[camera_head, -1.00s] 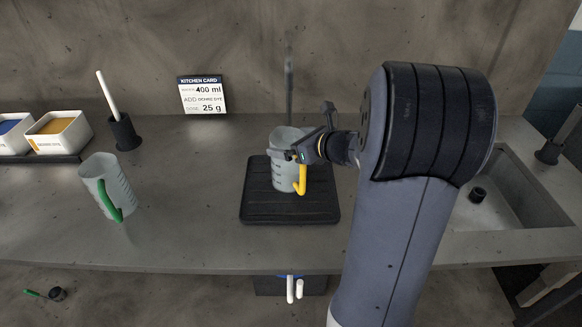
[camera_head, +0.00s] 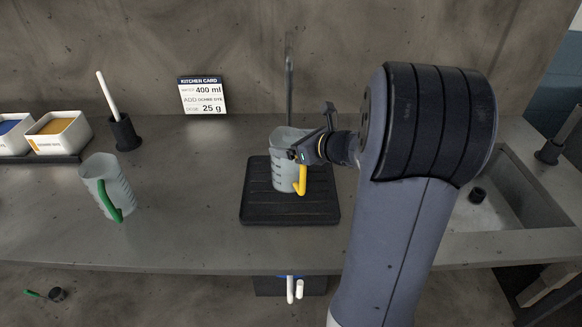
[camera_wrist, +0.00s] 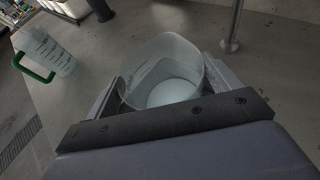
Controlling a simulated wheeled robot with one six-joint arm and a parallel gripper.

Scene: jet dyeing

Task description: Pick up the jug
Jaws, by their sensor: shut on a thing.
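A translucent jug with a yellow handle (camera_head: 284,175) stands upright over the black ribbed mat (camera_head: 262,208) in the head view. My gripper (camera_head: 302,152) reaches it from the right and is shut on its upper part. In the wrist view the same jug (camera_wrist: 168,75) sits between the two fingers of my gripper (camera_wrist: 172,95), one at each side of its wall. A pale area shows at the bottom inside; I cannot tell whether it is liquid. A second jug with a green handle (camera_head: 108,184) stands apart at the left, and also shows in the wrist view (camera_wrist: 45,52).
A thin metal post (camera_head: 289,85) rises behind the mat. A card (camera_head: 202,95) stands at the back. Dye trays (camera_head: 62,132) and a dark holder with a white stick (camera_head: 124,131) are at the left. A sink (camera_head: 515,190) is at the right. The counter between the jugs is clear.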

